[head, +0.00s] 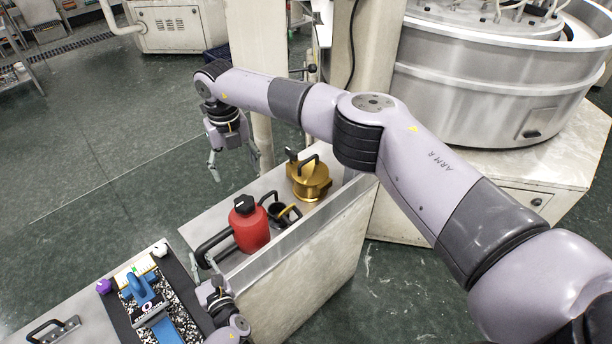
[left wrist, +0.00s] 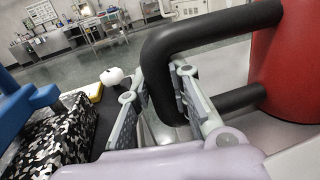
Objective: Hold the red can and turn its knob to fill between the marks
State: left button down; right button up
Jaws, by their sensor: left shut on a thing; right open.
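The red can (head: 249,232) stands upright on the grey bench, with a black knob (head: 244,204) on top. Its black loop handle (head: 210,243) sticks out to the left. The can's red side (left wrist: 288,65) and the handle (left wrist: 157,60) also show in the left wrist view. My left gripper (head: 207,268) is shut on the handle; in the wrist view its fingers (left wrist: 158,105) are on either side of the handle's outer bar. My right gripper (head: 233,163) is open and empty, above and behind the can. No fill marks can be made out.
A brass can (head: 311,180) and a dark cup-like item (head: 282,214) with a handle stand behind and right of the red can. A dark tray (head: 118,313) with blue tools (head: 146,291) lies at left, beside a purple knob (head: 104,286). A raised bench wall runs along the right.

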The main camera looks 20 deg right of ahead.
jog(key=w+f+t+y, duration=0.1)
jog(key=f, duration=0.2)
jog(key=w+f+t+y, duration=0.1)
jog(key=f, duration=0.2)
jog(key=w+f+n+t+y, duration=0.1)
jog(key=f, duration=0.2)
jog(key=shift+w+a+f+y, duration=0.15)
jog(key=shift+w+a+y, duration=0.1)
jog(key=shift+y, duration=0.05)
jog(key=f+t+y, duration=0.1)
jog(key=w+d+f+t+y, duration=0.1)
jog(key=t, duration=0.1)
jog(key=d+f+t+y, duration=0.1)
jog(key=shift+w+f+n+t, duration=0.2)
jog(key=shift+n+t, duration=0.1)
jog(key=shift+n, duration=0.1)
jog(key=s+d+r+t+y, duration=0.1)
jog(key=s+d+t+y, duration=0.1)
jog(key=d+t, duration=0.2)
jog(key=n+t+y, duration=0.2)
jog(key=n+t, duration=0.1)
jog(key=n, duration=0.1)
send_near(253, 208)
jog(key=x, duration=1.2)
jog(key=shift+w+a+r, duration=0.15)
jog(key=shift+w+a, duration=0.05)
jog(key=shift+a, duration=0.05)
jog(key=shift+c, duration=0.3)
jog(key=c, duration=1.1)
